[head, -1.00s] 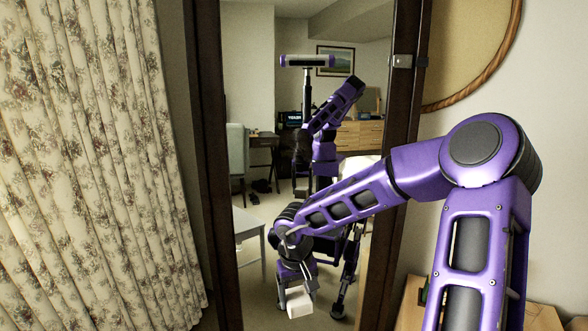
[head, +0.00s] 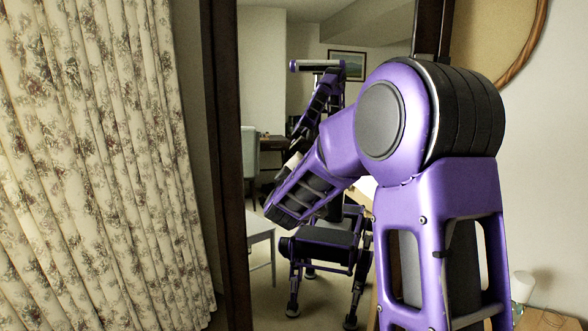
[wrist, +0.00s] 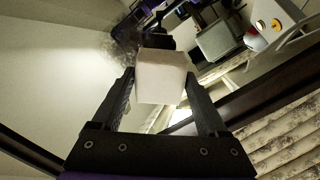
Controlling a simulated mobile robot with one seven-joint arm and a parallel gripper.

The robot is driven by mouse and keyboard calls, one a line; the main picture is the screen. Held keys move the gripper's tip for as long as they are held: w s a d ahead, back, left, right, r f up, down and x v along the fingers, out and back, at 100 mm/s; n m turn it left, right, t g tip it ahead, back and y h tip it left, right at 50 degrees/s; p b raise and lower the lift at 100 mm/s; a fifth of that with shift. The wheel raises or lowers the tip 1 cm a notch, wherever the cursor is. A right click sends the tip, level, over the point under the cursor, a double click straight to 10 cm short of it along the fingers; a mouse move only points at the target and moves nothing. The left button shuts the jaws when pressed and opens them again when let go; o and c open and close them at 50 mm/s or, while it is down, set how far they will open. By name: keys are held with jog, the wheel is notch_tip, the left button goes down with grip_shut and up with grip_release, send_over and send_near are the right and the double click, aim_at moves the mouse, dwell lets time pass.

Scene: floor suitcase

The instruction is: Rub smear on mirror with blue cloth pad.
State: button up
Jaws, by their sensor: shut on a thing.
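The tall mirror (head: 275,30) in a dark frame stands ahead, and its glass also fills much of the wrist view (wrist: 50,75). A dark speckled smear (wrist: 124,50) shows on the glass in the wrist view, left of and partly behind the held pad. The pad (wrist: 160,80) is a block that looks whitish here, not blue. My gripper (wrist: 161,88) is shut on it, one finger on each side. I cannot tell whether the pad touches the glass. In the head view my arm hides the gripper and pad; the smear is not discernible there.
A floral curtain (head: 90,150) hangs left of the mirror and shows at the lower right of the wrist view. A wooden surface (head: 540,318) with a small white item (head: 522,287) is at the lower right. A round-framed object (head: 505,35) hangs on the right wall.

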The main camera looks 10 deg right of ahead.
jog(key=shift+w+a+r, duration=0.3)
jog(key=shift+a+r, duration=0.1)
jog(key=shift+r, duration=0.15)
jog(key=shift+p+x, duration=0.3)
jog(key=shift+x, duration=2.55)
jog(key=shift+x, duration=1)
